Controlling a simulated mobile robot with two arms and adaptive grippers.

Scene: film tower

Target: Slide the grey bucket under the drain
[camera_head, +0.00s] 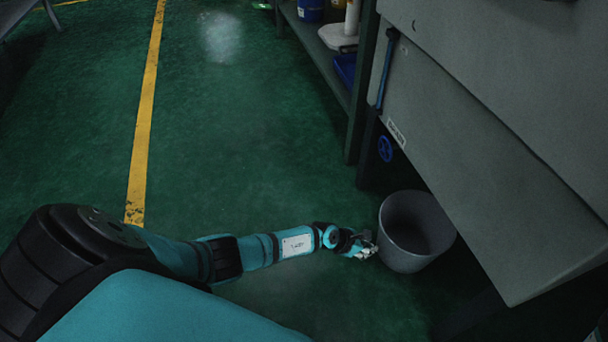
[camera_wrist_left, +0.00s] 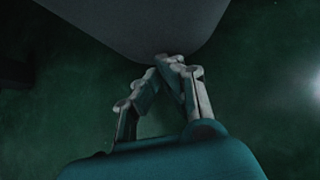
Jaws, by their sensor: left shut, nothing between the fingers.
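The grey bucket (camera_head: 405,250) stands upright and open at the top on the green floor, at the right in the head view, partly beneath the overhanging grey machine. Its grey wall (camera_wrist_left: 150,22) fills the top of the left wrist view. My left gripper (camera_head: 368,250) is shut and empty, with its fingertips at the bucket's left side. In the left wrist view the closed fingertips (camera_wrist_left: 170,62) meet the bucket's lower edge in the picture; I cannot tell whether they touch it. The drain is not clearly visible.
The grey machine's sloping panel (camera_head: 500,170) overhangs the bucket. A blue valve wheel (camera_head: 385,148) sits behind the bucket near a dark post. A shelf (camera_head: 318,40) with containers stands at the top. The floor left of the bucket is clear, with a yellow line (camera_head: 145,110).

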